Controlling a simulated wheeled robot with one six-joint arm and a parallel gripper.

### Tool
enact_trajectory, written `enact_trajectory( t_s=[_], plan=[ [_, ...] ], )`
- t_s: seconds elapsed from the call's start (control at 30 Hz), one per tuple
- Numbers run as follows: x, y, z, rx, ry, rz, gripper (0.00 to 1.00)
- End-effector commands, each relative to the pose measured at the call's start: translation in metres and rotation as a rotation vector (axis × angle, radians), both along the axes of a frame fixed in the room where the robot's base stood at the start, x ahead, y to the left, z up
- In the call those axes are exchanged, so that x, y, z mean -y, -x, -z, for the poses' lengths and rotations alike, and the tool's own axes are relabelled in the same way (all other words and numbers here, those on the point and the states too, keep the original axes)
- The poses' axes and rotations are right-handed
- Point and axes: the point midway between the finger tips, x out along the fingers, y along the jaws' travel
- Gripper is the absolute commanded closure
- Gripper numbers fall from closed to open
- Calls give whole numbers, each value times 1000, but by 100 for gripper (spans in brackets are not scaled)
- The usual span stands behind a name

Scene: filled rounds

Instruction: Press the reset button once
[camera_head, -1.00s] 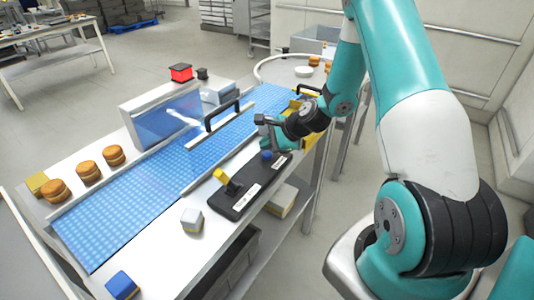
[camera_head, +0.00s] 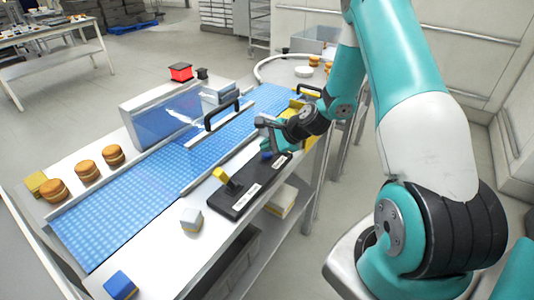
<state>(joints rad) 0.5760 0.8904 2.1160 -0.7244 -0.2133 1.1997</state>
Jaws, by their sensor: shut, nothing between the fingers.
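A black control box (camera_head: 236,203) with white labels lies along the right edge of the white table. A yellow lever (camera_head: 222,176) stands at its near end. A blue button (camera_head: 265,155) sits at its far end and is now partly hidden by my gripper. My gripper (camera_head: 268,150) is shut and empty, pointing down right at the button. I cannot tell whether the fingertips touch it or how far it is pressed. The label lettering is too small to read.
A blue conveyor belt (camera_head: 125,211) runs beside the box, with a clear guard and black handle (camera_head: 222,115) over it. Round filled buns (camera_head: 87,170) stand on the left. A red-topped beacon (camera_head: 181,72) stands behind.

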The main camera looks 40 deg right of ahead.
Motion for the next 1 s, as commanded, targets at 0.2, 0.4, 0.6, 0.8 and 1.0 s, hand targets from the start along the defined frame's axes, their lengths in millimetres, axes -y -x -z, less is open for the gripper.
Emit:
enact_trajectory(
  t_s=[0.2,0.4,0.6,0.8,1.0],
  plan=[
    [0,0,3,0,0,0,100],
    [0,0,6,0,0,0,100],
    [0,0,7,0,0,0,100],
    [0,0,7,-1,0,-1,100],
    [0,0,-1,-1,0,-1,100]
  ],
)
